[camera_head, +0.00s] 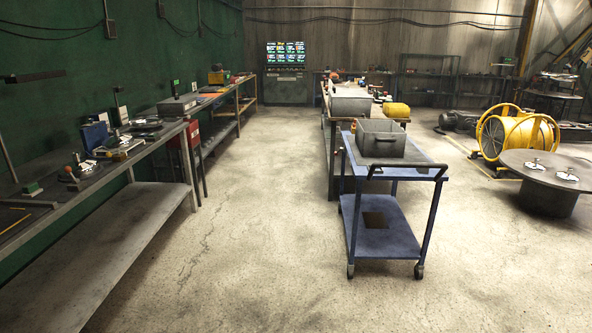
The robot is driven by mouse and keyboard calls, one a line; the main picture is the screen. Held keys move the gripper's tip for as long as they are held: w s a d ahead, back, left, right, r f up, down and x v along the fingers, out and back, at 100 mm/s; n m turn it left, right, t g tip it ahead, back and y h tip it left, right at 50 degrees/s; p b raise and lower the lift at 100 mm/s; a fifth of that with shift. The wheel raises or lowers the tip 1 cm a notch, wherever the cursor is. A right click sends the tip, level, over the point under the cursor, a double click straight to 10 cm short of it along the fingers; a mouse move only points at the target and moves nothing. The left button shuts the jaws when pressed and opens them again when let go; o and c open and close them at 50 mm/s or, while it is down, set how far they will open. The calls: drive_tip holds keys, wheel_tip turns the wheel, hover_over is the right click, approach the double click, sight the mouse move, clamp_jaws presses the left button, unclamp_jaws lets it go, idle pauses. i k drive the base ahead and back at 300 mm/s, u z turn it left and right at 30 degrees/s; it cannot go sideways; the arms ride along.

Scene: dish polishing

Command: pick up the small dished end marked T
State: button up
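I cannot make out a small dished end or a letter T on anything in view. Two small pale pieces (566,177) lie on a round dark table (525,168) at the right; they are too small to tell what they are. The grey bin (381,137) stands on the blue cart, and I cannot see what lies at its bottom. My gripper is not in view.
A blue cart (383,241) stands right of centre, before a long middle bench. A workbench (128,204) with tools runs along the green left wall. A yellow drum frame (517,134) stands at the right. The concrete floor (235,215) between workbench and cart is clear.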

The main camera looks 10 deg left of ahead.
sight(117, 142)
drive_tip(key=u, duration=0.1)
drive_tip(key=i, duration=1.55)
drive_tip(key=u, duration=0.7)
drive_tip(key=i, duration=0.7)
drive_tip(key=u, duration=0.9)
drive_tip(key=i, duration=1)
drive_tip(key=u, duration=0.6)
